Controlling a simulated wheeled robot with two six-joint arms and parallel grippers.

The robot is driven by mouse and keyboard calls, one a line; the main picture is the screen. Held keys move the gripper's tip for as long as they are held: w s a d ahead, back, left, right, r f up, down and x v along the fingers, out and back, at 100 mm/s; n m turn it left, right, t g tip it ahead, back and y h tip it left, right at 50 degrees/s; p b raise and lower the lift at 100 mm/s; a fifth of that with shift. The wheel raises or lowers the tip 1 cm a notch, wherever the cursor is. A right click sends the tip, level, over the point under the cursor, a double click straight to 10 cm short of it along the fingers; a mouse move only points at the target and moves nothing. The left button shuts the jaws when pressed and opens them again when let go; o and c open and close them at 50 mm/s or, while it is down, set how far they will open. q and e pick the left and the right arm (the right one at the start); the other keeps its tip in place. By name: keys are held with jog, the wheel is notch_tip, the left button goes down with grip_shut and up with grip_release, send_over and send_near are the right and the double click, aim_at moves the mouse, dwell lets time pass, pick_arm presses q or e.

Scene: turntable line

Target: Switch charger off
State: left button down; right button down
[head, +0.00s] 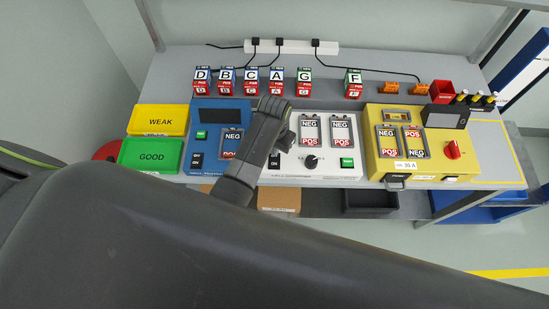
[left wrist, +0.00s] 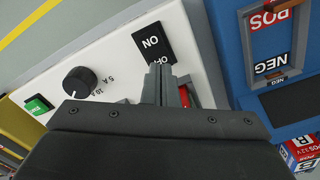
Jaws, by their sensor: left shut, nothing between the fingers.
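The charger is the white box (head: 330,169) in the middle of the bench, with a black dial (head: 311,162) and a green button (head: 347,162). Its black rocker switch (left wrist: 154,43), marked ON and OFF, is large in the left wrist view and also shows in the head view (head: 274,161). My left gripper (left wrist: 165,77) is shut and empty, its fingertips at the OFF end of the switch, partly covering that lettering. I cannot tell whether they touch it, or which way the rocker is tilted. In the head view my left arm hides the charger's left part. My right gripper is not in view.
A blue device (head: 220,115) stands left of the charger and a yellow one (head: 388,170) right of it. Yellow WEAK (head: 160,120) and green GOOD (head: 150,155) bins are at the left. Several lettered batteries (head: 304,80) line the back, before a white power strip (head: 300,46).

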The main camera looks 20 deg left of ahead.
pick_arm(q)
jog(key=shift+f, duration=0.25)
dwell(0.5)
jog(key=shift+f+b, duration=0.5)
jog(key=shift+f, duration=0.2)
dwell(0.3)
notch_tip(320, 180, up, 3)
jog(key=shift+f+p, duration=0.2)
jog(key=shift+p, duration=1.05)
jog(key=shift+r, duration=2.25)
